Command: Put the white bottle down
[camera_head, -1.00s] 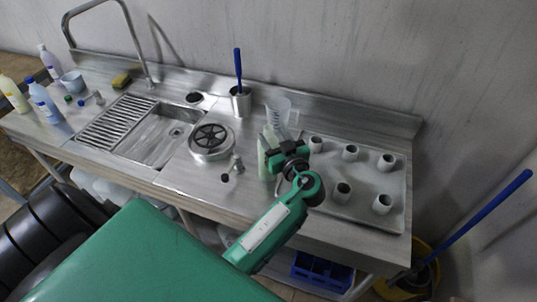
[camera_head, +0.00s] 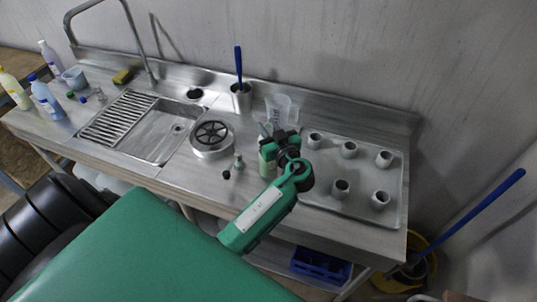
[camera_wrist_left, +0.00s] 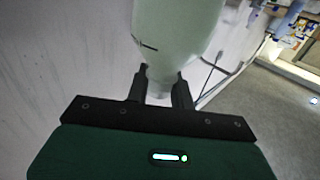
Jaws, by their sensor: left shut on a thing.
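My left gripper (camera_head: 270,147) is shut on the upper part of the bottle. In the left wrist view, the bottle (camera_wrist_left: 178,28) fills the top middle, with its narrow neck between the two fingers (camera_wrist_left: 160,88). I cannot tell whether its base touches the counter. My gripper hides part of the bottle in the head view. My right gripper is not in view.
A tray (camera_head: 345,208) with several grey cups stands right. A round metal drum (camera_head: 211,140), a small nozzle piece (camera_head: 239,161) and a black cap (camera_head: 226,174) are to the left. The sink (camera_head: 167,130) lies further left.

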